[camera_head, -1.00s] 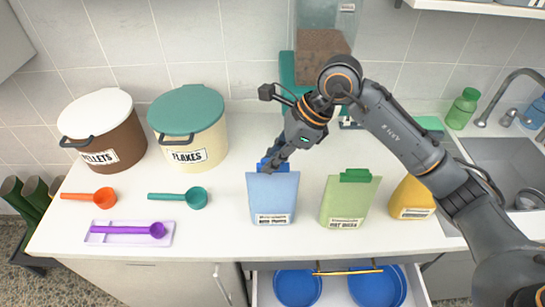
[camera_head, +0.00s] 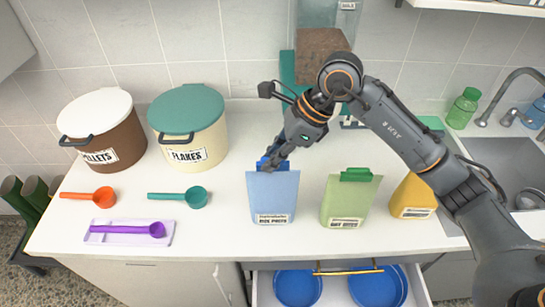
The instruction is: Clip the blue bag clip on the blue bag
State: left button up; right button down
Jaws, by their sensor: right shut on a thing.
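The blue bag (camera_head: 272,195) stands upright on the white counter, left of the green bag. The blue bag clip (camera_head: 283,165) shows as a darker blue piece at the bag's top edge, partly hidden by my right gripper. My right gripper (camera_head: 271,160) reaches down from behind at the top of the blue bag and is shut on the clip. I cannot tell whether the clip's jaws are around the bag's edge or just behind it. My left gripper is not in view.
A green bag (camera_head: 345,205) with a green clip (camera_head: 356,175) and a yellow bag (camera_head: 412,197) stand to the right. Orange (camera_head: 103,194), teal (camera_head: 195,197) and purple (camera_head: 155,230) scoops lie left. An open drawer (camera_head: 330,302) with blue bowls is below. Two tubs stand behind.

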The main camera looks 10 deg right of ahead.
aim_at(264, 158)
jog(key=shift+f+b, duration=1.05)
jog(key=shift+b, duration=1)
dwell(2.6)
dwell(0.3)
jog(key=c, duration=0.8)
grip_release()
jog(key=shift+c, duration=0.2)
jog(key=shift+r, duration=0.1)
jog(key=shift+r+p, duration=1.3)
jog(key=shift+r, duration=1.15)
